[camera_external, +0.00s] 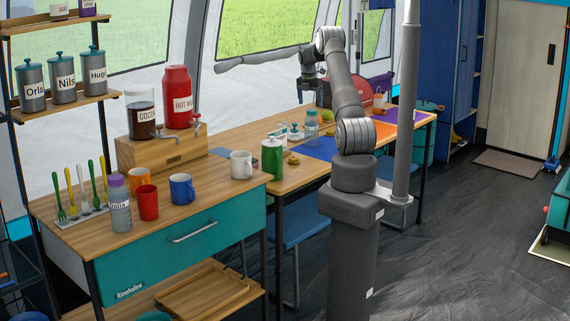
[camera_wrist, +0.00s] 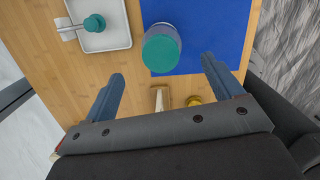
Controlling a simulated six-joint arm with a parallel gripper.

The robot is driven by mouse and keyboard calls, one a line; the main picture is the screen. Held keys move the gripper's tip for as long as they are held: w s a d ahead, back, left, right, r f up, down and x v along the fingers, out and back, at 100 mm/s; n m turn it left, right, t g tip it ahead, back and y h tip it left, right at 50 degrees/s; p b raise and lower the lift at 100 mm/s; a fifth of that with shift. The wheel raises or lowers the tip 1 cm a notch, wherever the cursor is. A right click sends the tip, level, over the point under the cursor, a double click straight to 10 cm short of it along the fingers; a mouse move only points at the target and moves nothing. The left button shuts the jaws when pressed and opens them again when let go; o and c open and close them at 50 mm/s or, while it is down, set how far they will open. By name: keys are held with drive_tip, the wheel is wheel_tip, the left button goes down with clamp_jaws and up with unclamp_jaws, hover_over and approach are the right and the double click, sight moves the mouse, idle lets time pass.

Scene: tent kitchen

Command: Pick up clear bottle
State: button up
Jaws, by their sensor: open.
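The clear bottle (camera_external: 311,130) with a teal cap stands upright on the wooden table at the blue mat, seen in the external view. In the wrist view the bottle (camera_wrist: 161,50) shows from above, mostly its round teal cap, partly over the blue mat's left edge. My gripper (camera_wrist: 162,69) is open, with one finger on each side and nothing between them. The bottle lies just ahead of the fingertips, between their lines, and apart from them. In the external view my gripper (camera_external: 309,91) hangs above the table, over the bottle's area.
A white tray (camera_wrist: 112,38) with a teal-topped item lies left of the bottle. A small wooden block (camera_wrist: 159,98) and a yellow item (camera_wrist: 194,101) lie near the fingers. A green canister (camera_external: 272,158) stands nearer the counter, which holds mugs and another bottle (camera_external: 120,208).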

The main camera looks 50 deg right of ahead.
sight(312, 110)
drive_tip(key=f, duration=0.2)
drive_tip(key=d+f, duration=0.1)
drive_tip(key=f, duration=0.4)
drive_tip(key=shift+d+f, duration=0.2)
drive_tip(key=shift+f, duration=0.2)
drive_tip(key=c, duration=1.4)
drive_tip(key=shift+o, duration=0.2)
drive_tip(key=shift+r, duration=0.15)
